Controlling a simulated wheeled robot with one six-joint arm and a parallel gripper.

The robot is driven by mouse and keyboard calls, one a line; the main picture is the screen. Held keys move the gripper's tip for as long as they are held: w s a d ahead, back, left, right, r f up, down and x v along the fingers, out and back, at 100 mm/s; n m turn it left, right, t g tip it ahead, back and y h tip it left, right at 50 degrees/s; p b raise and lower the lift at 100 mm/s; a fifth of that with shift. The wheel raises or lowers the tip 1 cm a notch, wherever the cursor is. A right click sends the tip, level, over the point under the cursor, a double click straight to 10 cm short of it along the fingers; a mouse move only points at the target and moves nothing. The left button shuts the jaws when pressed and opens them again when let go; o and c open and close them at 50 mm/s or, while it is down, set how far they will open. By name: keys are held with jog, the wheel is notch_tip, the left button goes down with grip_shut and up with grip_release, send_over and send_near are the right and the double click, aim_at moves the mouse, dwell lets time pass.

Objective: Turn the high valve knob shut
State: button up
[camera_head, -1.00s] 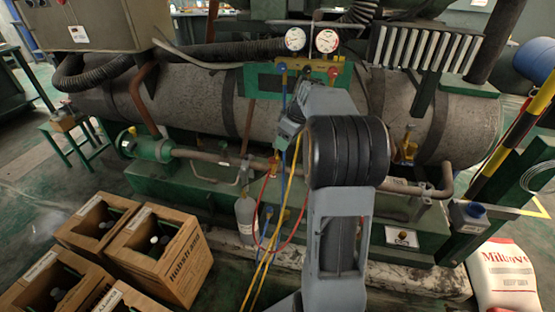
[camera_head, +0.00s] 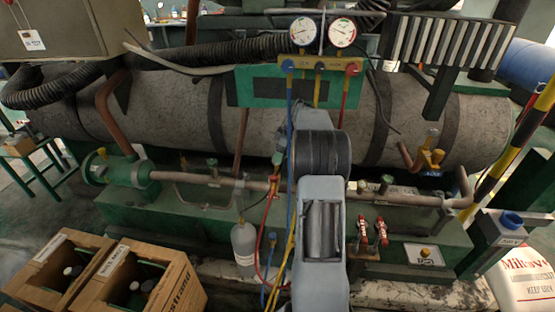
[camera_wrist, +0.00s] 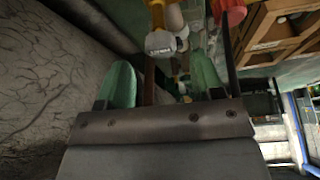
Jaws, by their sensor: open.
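A pale fitting with a yellow part (camera_wrist: 160,42) shows beyond the gap, and a red part (camera_wrist: 228,12) is at upper right. In the head view my arm hides the gripper.
Blue, yellow and red hoses (camera_head: 268,215) hang below the manifold beside my arm. A grey cylinder (camera_head: 243,242) stands left of them. The tank (camera_head: 175,105) and a horizontal pipe (camera_head: 215,182) lie behind.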

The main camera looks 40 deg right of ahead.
jog(key=shift+b+x, duration=0.35)
jog(key=shift+x, duration=1.3)
jog(key=shift+c, duration=0.2)
jog(key=c, duration=0.9)
